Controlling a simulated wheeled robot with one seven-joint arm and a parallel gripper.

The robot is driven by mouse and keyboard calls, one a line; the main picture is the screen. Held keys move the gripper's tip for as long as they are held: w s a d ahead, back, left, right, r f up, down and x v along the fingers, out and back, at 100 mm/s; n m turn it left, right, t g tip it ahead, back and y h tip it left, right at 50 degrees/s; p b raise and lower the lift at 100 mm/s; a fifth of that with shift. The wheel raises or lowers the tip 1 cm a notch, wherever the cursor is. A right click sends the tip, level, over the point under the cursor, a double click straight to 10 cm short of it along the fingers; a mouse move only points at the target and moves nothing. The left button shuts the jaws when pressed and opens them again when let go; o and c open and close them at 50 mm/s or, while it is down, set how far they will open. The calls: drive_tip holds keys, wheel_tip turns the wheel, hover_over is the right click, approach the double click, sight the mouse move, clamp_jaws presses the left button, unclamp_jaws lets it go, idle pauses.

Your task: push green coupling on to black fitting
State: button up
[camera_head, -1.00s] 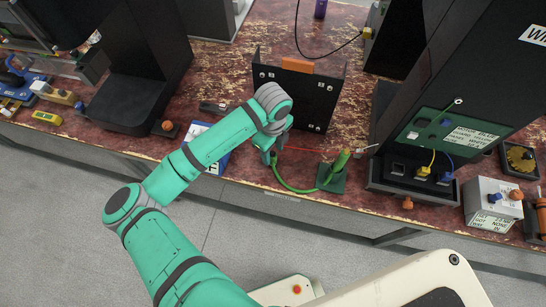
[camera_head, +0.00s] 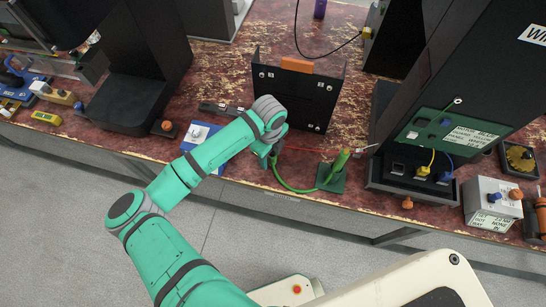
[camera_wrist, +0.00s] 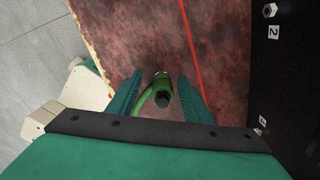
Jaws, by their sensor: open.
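My gripper (camera_head: 272,159) is low over the front part of the bench, at the left end of a green hose. In the wrist view my gripper (camera_wrist: 160,92) has its two teal fingers apart. A green coupling (camera_wrist: 160,80) with a dark end shows between them, with a green curve beside it. I cannot tell whether the fingers touch it. The hose (camera_head: 295,190) runs right to a green stand (camera_head: 331,181) with an upright green cylinder. A black panel (camera_head: 292,95) with several small fittings stands behind; I cannot tell which is the black fitting.
A red line (camera_head: 310,150) crosses the bench just behind the hose. The black panel rises close on the right in the wrist view (camera_wrist: 285,75). A dark cabinet (camera_head: 440,80) stands to the right, and a blue-edged plate (camera_head: 205,150) lies left of my gripper.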

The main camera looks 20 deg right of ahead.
drive_tip(key=shift+s+d, duration=0.1)
drive_tip(key=shift+d, duration=0.15)
drive_tip(key=c, duration=1.1)
drive_tip(key=shift+r, duration=0.15)
drive_tip(key=shift+r, duration=0.65)
drive_tip(key=s+a+r, duration=0.2)
drive_tip(key=s+r, duration=0.1)
drive_tip(key=s, duration=0.1)
drive_tip(key=s+a+r, duration=0.2)
drive_tip(key=s+r, duration=0.2)
drive_tip(key=s+a+r, duration=0.3)
drive_tip(key=s+r, duration=0.1)
drive_tip(key=shift+r, duration=0.25)
